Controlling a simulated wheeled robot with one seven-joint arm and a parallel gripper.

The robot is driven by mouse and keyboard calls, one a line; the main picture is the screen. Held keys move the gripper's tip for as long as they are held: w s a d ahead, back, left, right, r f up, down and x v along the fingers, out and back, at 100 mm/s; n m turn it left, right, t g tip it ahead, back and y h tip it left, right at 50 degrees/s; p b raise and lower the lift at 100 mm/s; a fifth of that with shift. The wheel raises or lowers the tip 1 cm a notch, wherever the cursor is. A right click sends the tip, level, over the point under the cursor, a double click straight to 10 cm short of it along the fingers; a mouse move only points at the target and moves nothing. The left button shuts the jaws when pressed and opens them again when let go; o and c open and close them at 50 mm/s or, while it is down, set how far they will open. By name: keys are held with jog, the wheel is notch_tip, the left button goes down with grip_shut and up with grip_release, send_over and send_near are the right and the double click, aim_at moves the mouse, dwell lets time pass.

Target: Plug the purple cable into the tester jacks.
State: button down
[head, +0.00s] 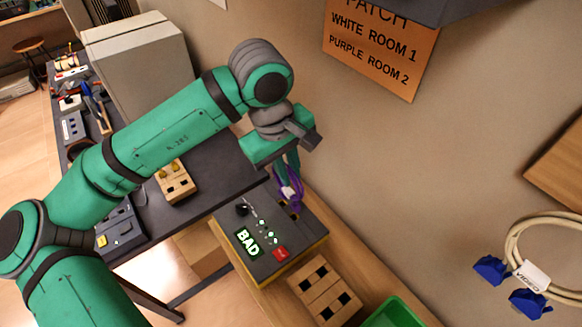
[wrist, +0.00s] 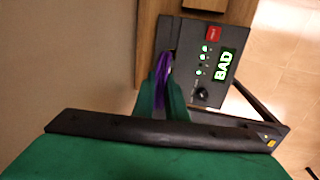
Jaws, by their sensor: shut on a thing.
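The tester (head: 262,243) is a dark box with a green lit "BAD" display, a red button, a knob and small green lights. It also shows in the wrist view (wrist: 226,94). The purple cable (head: 289,188) is at the tester's far edge, beside the jack area; in the wrist view the cable (wrist: 161,80) is a purple strand between the green fingers. My gripper (head: 291,170) is shut on the cable, just above the tester. My fingers hide most of the cable's ends, so I cannot tell whether a plug sits in a jack.
A wooden block with dark square holes (head: 324,290) stands in front of the tester, and a green bin (head: 392,314) is beyond it. A beige cable with blue connectors (head: 527,268) hangs on the right wall. A dark bench (head: 215,165) with tools runs left.

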jog(key=shift+w+a, duration=0.1)
jog(key=shift+w, duration=0.05)
jog(key=shift+a, duration=0.1)
jog(key=shift+d, duration=0.35)
jog(key=shift+s+a, duration=0.1)
jog(key=shift+s, duration=0.1)
jog(key=shift+a, duration=0.1)
dwell(0.4)
jog(key=shift+f, duration=0.1)
